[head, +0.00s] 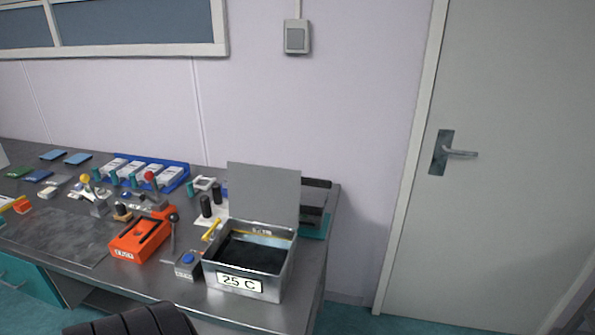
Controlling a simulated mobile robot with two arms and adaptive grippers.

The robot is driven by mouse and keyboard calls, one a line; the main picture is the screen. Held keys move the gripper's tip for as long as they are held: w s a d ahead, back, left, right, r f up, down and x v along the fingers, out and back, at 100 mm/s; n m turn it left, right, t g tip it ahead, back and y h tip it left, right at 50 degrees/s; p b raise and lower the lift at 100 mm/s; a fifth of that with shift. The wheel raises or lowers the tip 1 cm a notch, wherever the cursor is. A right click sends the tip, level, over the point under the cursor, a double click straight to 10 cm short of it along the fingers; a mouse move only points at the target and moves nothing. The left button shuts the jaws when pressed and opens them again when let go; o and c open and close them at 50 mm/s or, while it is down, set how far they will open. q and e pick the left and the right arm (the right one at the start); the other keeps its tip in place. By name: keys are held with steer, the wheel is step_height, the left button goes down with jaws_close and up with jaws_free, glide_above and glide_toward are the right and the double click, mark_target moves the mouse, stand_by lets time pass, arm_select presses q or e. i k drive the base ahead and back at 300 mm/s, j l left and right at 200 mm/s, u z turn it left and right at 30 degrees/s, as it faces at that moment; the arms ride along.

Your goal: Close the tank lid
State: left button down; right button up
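The tank (216,275) is an open-topped metal box with a "25 C" label on its front, near the right end of the bench. Its inside looks dark. The tank lid (264,190) is a flat grey panel standing upright along the tank's back edge, so the tank is open. Neither of my grippers shows in the head view.
A blue-button box (188,262) and an orange device (135,243) with a lever stand left of the tank. A yellow-handled item (212,229) is close to its left rim. Dark objects (314,200) are behind the lid. A door (500,180) is at right.

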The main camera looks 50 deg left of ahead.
mark_target(264, 195)
steer(key=i, duration=2.4)
